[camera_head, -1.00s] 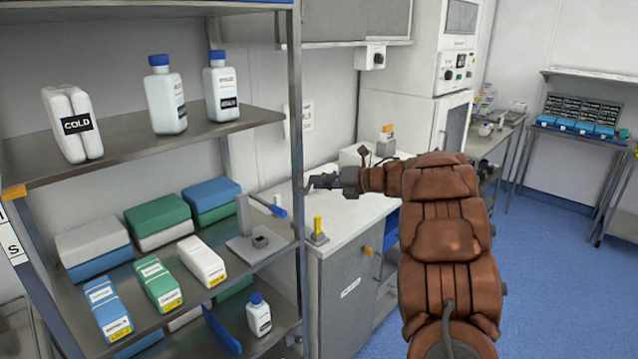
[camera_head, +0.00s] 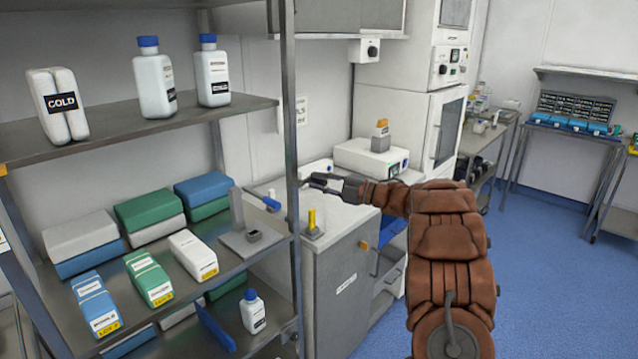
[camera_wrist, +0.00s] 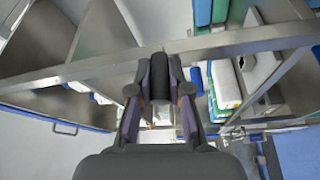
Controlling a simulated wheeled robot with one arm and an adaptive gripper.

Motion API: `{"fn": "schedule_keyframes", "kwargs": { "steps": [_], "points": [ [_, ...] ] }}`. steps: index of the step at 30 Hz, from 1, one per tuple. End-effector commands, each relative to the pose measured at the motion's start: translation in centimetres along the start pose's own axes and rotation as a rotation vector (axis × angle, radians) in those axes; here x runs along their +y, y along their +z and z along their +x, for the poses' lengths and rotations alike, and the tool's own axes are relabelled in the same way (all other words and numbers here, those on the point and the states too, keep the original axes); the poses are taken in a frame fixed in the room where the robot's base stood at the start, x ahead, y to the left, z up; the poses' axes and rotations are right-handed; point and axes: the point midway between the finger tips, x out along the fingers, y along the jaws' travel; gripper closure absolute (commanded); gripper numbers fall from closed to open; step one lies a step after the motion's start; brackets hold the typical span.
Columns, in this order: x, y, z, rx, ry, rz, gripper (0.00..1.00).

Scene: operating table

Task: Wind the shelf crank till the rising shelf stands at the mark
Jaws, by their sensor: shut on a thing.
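The rising shelf (camera_head: 205,122) is the metal upper shelf. It carries a white COLD pack (camera_head: 60,105) and two white bottles with blue caps. An orange pointer (camera_head: 3,170) shows at its left front corner, cut by the picture edge. A white lettered strip (camera_head: 3,242) lies below it, mostly out of view; I cannot make out the mark. My gripper (camera_head: 313,181) is beside the right front post. In the wrist view my gripper (camera_wrist: 160,90) is shut on the dark crank handle (camera_wrist: 160,66). The rest of the crank is hidden.
The right front post (camera_head: 289,130) stands close to my gripper. A white counter (camera_head: 335,222) lies behind it. The blue floor (camera_head: 545,260) at right is clear.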

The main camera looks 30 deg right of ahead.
Motion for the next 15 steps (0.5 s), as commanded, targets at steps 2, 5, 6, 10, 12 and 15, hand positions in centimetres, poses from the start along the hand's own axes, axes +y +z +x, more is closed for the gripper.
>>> {"fn": "schedule_keyframes", "kwargs": {
  "steps": [2, 5, 6, 10, 12, 15],
  "points": [
    [-0.67, 0.12, -0.02, -0.001, 0.019, 0.054, 1.00],
    [-0.96, 0.18, -0.07, -0.002, 0.042, 0.114, 1.00],
    [-1.03, 0.21, -0.08, -0.002, 0.050, 0.135, 1.00],
    [-1.24, 0.23, -0.10, -0.003, 0.072, 0.189, 1.00],
    [-1.30, 0.23, -0.09, -0.003, 0.081, 0.209, 1.00],
    [-1.31, 0.24, -0.08, -0.003, 0.090, 0.230, 1.00]
  ]
}}
